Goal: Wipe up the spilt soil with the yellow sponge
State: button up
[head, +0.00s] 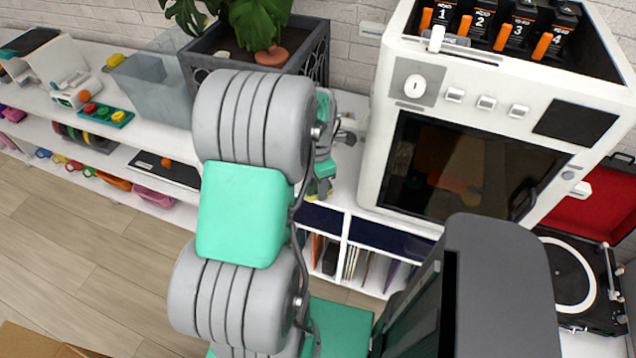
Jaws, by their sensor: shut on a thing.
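My arm fills the middle of the view and hides most of my gripper (322,176). What shows of it is a narrow green and grey strip right of the arm, low over the white shelf top between the planter and the oven. Small yellow patches at its lower end look like the yellow sponge (312,188), with the gripper shut on it. I cannot tell whether the sponge touches the shelf top. I see no spilt soil; that part of the shelf top is largely hidden by my arm.
A dark planter (318,62) with a leafy plant and a terracotta pot stands behind my arm. A white oven (385,172) with numbered black containers on top stands close on the right. A grey translucent bin (150,90) is left. A turntable (570,275) is far right.

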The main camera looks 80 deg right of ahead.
jog(key=shift+f+b, duration=0.35)
jog(key=shift+f, duration=0.2)
